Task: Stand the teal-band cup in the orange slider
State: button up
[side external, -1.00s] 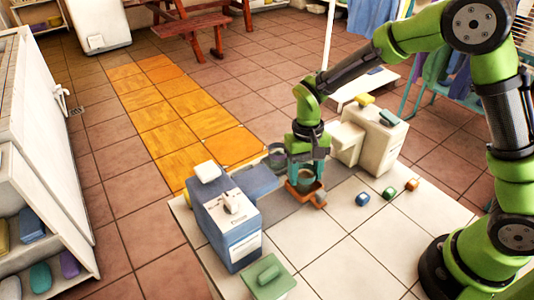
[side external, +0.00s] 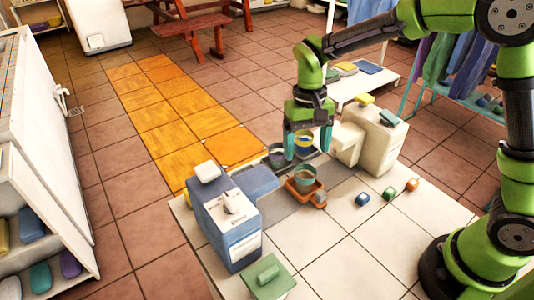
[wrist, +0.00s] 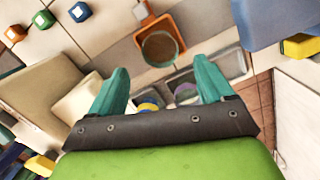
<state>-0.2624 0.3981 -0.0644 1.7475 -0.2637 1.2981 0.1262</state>
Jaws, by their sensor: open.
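The teal-band cup (side external: 305,174) stands upright inside the orange slider (side external: 292,188), a shallow open tray with a small knob at its front. In the wrist view the cup (wrist: 160,48) is seen from above, within the orange slider (wrist: 170,22). My gripper (side external: 308,147) is open and empty, above and slightly behind the cup and apart from it. In the wrist view the teal fingers (wrist: 163,72) are spread wide, with nothing between them.
A grey rack (wrist: 235,62) behind the slider holds a yellow-and-blue cup (wrist: 148,106) and a purple-toned cup (wrist: 186,92). A blue machine (side external: 226,220) stands left and a cream machine (side external: 372,140) right.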

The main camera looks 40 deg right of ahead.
jog(key=s+d+r+t+y, duration=0.1)
jog(key=s+d+r+t, duration=0.15)
jog(key=r, duration=0.35)
jog(key=s+d+r+t, duration=0.1)
jog(key=s+r, duration=0.3)
jog(key=r, duration=0.1)
jog(key=s+d+r+t, duration=0.1)
jog(key=s+d+t, duration=0.1)
jog(key=s+t, duration=0.3)
jog(key=s, duration=0.4)
jog(key=shift+d+r+y, duration=0.3)
jog(key=shift+d+r, duration=0.05)
jog(key=shift+d, duration=0.05)
